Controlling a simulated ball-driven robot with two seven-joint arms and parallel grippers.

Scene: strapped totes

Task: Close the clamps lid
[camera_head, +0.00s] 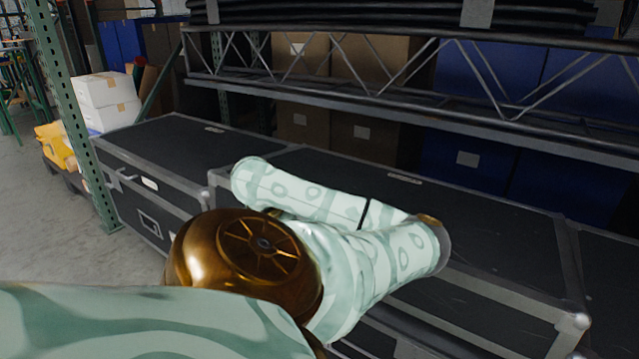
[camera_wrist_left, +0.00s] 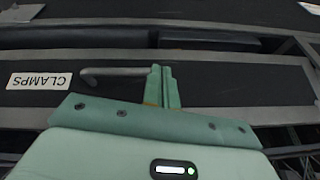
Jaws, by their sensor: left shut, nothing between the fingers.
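In the left wrist view, a dark front panel carries a white CLAMPS label (camera_wrist_left: 39,80), which reads upside down. A grey bar handle (camera_wrist_left: 115,73) sits to the right of the label. My left gripper (camera_wrist_left: 161,72) is shut and empty, with its fingertips by the handle's right end; I cannot tell whether they touch it. In the head view my left arm hides part of the middle black case (camera_head: 480,215), and the gripper is hidden. I cannot tell which case bears the label, or how far its lid is open. My right gripper is not in view.
Another black case (camera_head: 165,140) with metal edges stands at the left. A shelf beam (camera_head: 420,108) with diagonal struts runs above the cases. A green rack post (camera_head: 75,120) rises at the left. Bare floor (camera_head: 25,185) shows beyond it.

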